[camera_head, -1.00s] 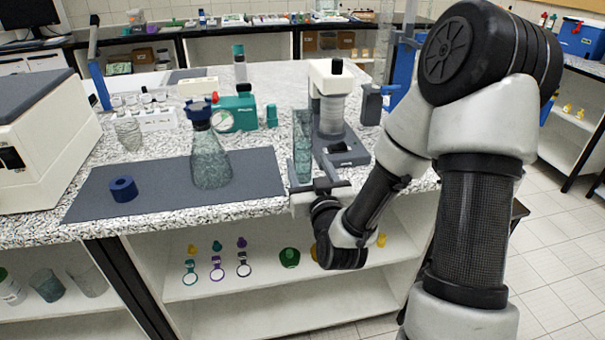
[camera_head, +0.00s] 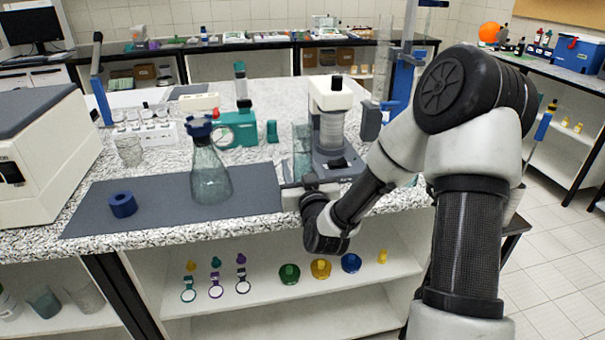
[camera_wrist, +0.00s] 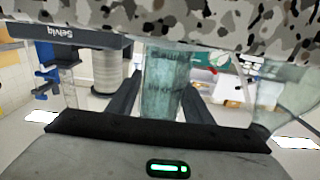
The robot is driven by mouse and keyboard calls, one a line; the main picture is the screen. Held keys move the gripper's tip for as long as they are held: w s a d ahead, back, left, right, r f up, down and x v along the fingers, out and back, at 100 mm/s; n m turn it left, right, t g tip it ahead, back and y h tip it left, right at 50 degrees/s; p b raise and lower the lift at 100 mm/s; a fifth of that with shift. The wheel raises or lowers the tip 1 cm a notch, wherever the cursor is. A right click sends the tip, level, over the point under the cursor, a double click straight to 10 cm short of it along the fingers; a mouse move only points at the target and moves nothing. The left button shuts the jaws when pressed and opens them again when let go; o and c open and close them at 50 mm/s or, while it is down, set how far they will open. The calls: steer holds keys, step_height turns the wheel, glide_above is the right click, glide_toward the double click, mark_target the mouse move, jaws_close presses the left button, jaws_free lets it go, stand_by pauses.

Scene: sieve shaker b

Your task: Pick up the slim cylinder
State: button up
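The slim cylinder (camera_head: 302,146) is a greenish clear glass vessel standing upright on the bench, just left of the sieve shaker (camera_head: 331,120). In the wrist view the cylinder (camera_wrist: 165,75) appears between the two dark fingers of my gripper (camera_wrist: 163,82), with narrow gaps visible at its sides. The fingers look open; I cannot tell how far they reach around the glass. In the head view my gripper (camera_head: 296,192) is low at the bench's front edge, in front of the cylinder, and hides its foot.
A glass flask with a blue top (camera_head: 210,170) stands left on the dark mat (camera_head: 258,190), with a blue ring (camera_head: 123,204). The shaker is close on the cylinder's right. A teal device (camera_head: 240,126) stands behind. The stone-patterned bench edge (camera_wrist: 215,22) is close to the wrist camera.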

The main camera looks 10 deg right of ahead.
mark_target(302, 163)
steer(key=c, duration=1)
steer(key=shift+r, duration=0.15)
steer(key=shift+r+p, duration=1.05)
steer(key=shift+r, duration=3.35)
steer(key=s+f, duration=0.3)
steer(key=f, duration=0.1)
steer(key=shift+a, duration=0.3)
steer(key=shift+s+f, duration=0.1)
steer(key=shift+s, duration=0.1)
